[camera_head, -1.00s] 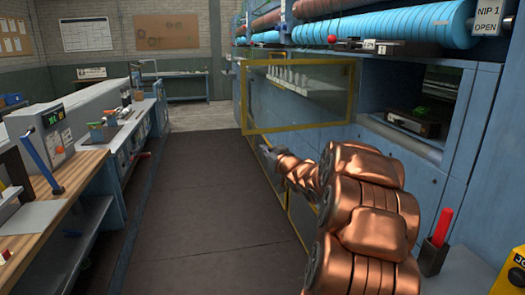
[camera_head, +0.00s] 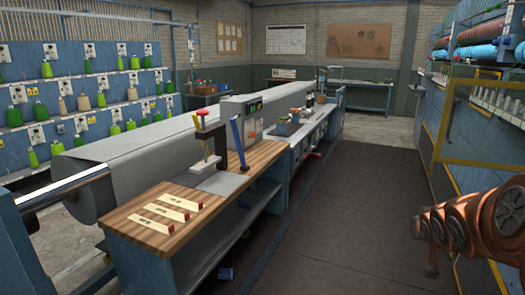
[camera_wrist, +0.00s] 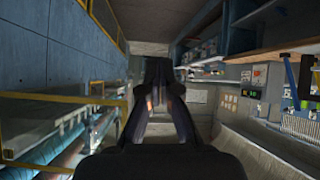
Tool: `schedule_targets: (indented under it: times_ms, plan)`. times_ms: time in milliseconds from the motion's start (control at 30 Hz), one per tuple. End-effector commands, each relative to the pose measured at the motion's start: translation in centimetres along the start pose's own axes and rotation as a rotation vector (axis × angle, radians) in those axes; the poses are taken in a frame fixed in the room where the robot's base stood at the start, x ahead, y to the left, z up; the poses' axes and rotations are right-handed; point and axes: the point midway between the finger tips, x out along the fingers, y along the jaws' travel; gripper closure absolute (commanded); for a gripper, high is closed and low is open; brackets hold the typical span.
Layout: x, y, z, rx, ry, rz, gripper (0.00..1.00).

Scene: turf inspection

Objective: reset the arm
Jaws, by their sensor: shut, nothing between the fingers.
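My copper-coloured arm (camera_head: 475,225) shows at the right edge in the head view, low beside the yellow-framed guard. In the wrist view my dark gripper (camera_wrist: 158,72) fills the middle, with its fingers together and nothing held between them. It points down the aisle in free space and touches nothing that I can see. The gripper cannot be made out clearly in the head view.
A wooden-topped bench (camera_head: 225,178) with several labelled strips stands left of the aisle. The yellow-framed guard (camera_head: 480,125) and blue machine stand at the right. Green and tan yarn cones hang on a rack (camera_head: 85,85). The dark floor mat (camera_head: 345,200) between is clear.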

Motion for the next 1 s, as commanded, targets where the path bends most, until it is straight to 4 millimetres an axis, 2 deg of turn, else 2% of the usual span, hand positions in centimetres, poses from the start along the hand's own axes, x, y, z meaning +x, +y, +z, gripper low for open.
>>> schedule_targets:
  times_ms: [33,100,167,300,600,700,800,900,1000]
  plan:
    - [-1.3,-1.5,1.6,-0.015,-0.058,-0.005,1.00]
    - [-3.1,-3.1,4.5,-0.033,-0.153,-0.009,1.00]
    - [-4.8,-4.4,6.9,-0.048,-0.234,-0.014,1.00]
    - [-9.5,-7.2,12.9,-0.092,-0.428,-0.041,1.00]
    - [-21.5,-11.3,25.3,-0.210,-0.829,-0.148,1.00]
    - [-24.9,-11.9,28.2,-0.245,-0.929,-0.183,1.00]
    - [-27.1,-12.2,30.0,-0.268,-0.995,-0.209,1.00]
    - [-28.2,-12.4,30.8,-0.279,-1.027,-0.223,1.00]
    - [-28.6,-12.4,31.1,-0.283,-1.036,-0.227,1.00]
